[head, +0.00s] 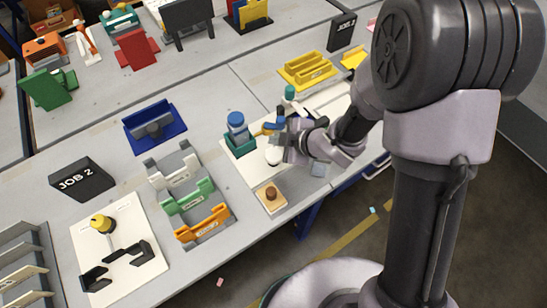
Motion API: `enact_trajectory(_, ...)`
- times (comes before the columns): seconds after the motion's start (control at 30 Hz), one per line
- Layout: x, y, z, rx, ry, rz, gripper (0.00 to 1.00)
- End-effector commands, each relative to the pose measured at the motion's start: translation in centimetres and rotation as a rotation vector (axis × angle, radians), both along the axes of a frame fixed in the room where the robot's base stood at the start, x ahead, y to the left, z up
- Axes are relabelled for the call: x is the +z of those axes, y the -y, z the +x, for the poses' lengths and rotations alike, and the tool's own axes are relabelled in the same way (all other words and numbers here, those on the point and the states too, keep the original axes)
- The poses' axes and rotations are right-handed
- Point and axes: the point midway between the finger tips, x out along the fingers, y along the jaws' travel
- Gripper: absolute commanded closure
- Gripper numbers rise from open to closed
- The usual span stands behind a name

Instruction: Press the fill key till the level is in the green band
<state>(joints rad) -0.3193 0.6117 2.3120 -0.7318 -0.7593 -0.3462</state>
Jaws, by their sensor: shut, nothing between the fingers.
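My gripper (279,133) is over the white board (240,172) at the middle right of the bench, its fingers pointing left. The fingers are shut with nothing seen between them. Close by on the left is a blue-capped jar (236,122) in a teal holder (240,145). A wooden block with a brown knob (271,194) sits at the board's front edge, apart from the gripper. I cannot make out a fill key, a level or a green band.
White, green and orange racks (190,203) stand left of the board. A blue tray (154,128) and a black JOB 2 sign (79,180) are farther left. Yellow trays (307,70) are behind the gripper. My arm covers the right part of the bench.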

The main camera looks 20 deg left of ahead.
Motion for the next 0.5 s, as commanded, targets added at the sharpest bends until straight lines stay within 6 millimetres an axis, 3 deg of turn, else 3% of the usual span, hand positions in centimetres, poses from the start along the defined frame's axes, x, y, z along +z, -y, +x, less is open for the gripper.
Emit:
enact_trajectory(0.03,-1.4,0.0,0.0,0.001,-0.001,0.0,1.0)
enact_trajectory(0.2,-3.9,0.0,0.0,0.001,-0.001,0.0,1.0)
enact_trajectory(0.5,-4.6,0.0,0.0,0.001,-0.001,0.0,1.0)
